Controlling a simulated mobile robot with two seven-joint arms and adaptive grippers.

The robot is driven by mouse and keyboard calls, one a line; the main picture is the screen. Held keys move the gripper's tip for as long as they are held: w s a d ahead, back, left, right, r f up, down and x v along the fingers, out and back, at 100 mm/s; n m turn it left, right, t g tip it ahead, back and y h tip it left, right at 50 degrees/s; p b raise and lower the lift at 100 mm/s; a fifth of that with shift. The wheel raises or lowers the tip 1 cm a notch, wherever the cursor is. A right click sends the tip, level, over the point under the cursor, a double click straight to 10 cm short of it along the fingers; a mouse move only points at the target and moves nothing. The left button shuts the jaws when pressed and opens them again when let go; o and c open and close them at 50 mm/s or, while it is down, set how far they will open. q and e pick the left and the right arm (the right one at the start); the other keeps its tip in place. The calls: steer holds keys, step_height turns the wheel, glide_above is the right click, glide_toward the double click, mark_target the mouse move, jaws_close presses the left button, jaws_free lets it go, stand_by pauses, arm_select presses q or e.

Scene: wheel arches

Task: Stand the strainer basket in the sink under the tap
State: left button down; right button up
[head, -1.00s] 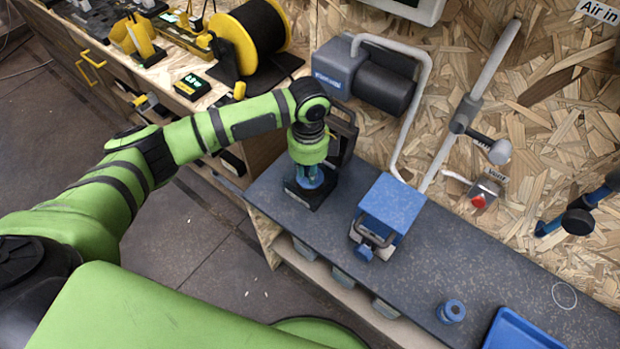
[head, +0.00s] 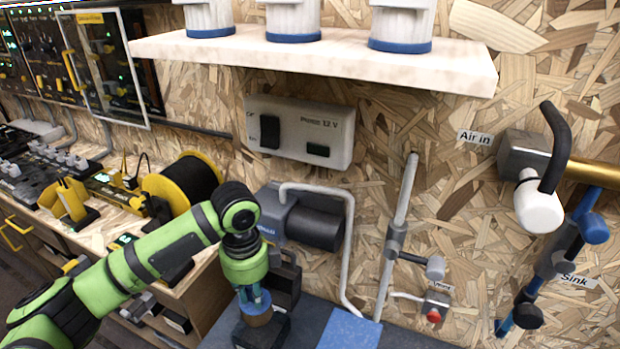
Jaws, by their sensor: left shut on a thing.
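My left gripper (head: 254,298) points down over the counter at the bottom, in front of the pump. It is shut on a small brownish, round thing (head: 257,314), just above or against a black block (head: 262,333); I cannot tell whether the thing is the strainer basket. A blue pipe with valves (head: 553,262), beside a "Sink" label (head: 577,281), runs down the wall at the right. I cannot make out the tap's outlet. The sink is outside this view. My right gripper is not in view.
A grey pump (head: 316,228) with a pale hose stands behind my gripper. A blue box top (head: 349,331) is to its right. A shelf (head: 330,62) with white canisters overhangs above.

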arm_select(q)
steer(key=shift+s+a+r+n, duration=0.15)
steer(key=shift+r+n, duration=0.25)
steer(key=shift+n, duration=0.2)
steer(key=s+a+r+n+p, duration=0.3)
steer(key=s+r+n, duration=0.4)
steer(key=n, duration=1.3)
steer(key=shift+s+a+r, duration=0.25)
steer(key=shift+s+r, duration=0.15)
steer(key=shift+s, duration=0.35)
